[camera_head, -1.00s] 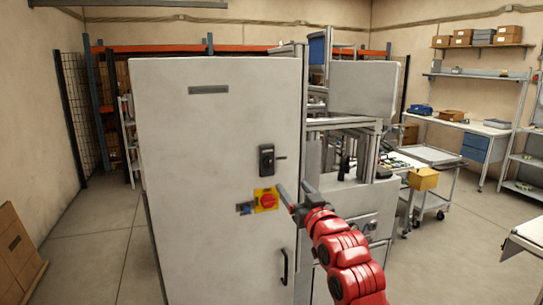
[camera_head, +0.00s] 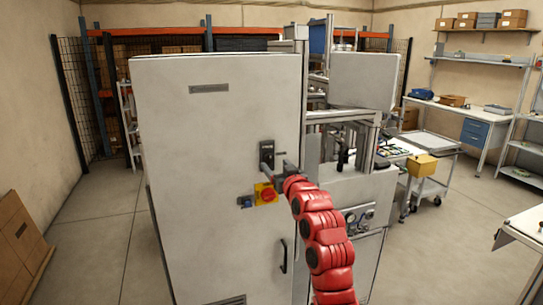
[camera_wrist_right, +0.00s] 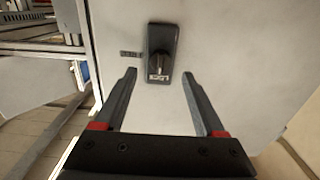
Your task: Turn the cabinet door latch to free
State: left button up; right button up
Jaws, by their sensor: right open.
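The latch (camera_head: 267,150) is a dark plate with a knob on the tall pale cabinet door (camera_head: 210,130). It also shows in the right wrist view (camera_wrist_right: 161,50), where a small label is visible on it and its knob lies between and beyond my fingertips. My right gripper (camera_head: 273,163) is in front of the latch and partly hides it in the head view. In the right wrist view the right gripper (camera_wrist_right: 158,73) is open, its two fingers on either side of the latch, with nothing between them. My left gripper is not in view.
A red knob on a yellow plate (camera_head: 266,193) sits just below the latch. A door handle (camera_head: 283,255) is lower on the door. Machine framing (camera_head: 345,120) stands right of the cabinet. A cart with a yellow box (camera_head: 422,165) is farther right.

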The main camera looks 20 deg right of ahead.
aim_at(271, 160)
jog(key=w+p, duration=0.1)
jog(key=w, duration=0.2)
jog(key=shift+w+a+r, duration=0.1)
jog(key=shift+w, duration=0.8)
grip_shut()
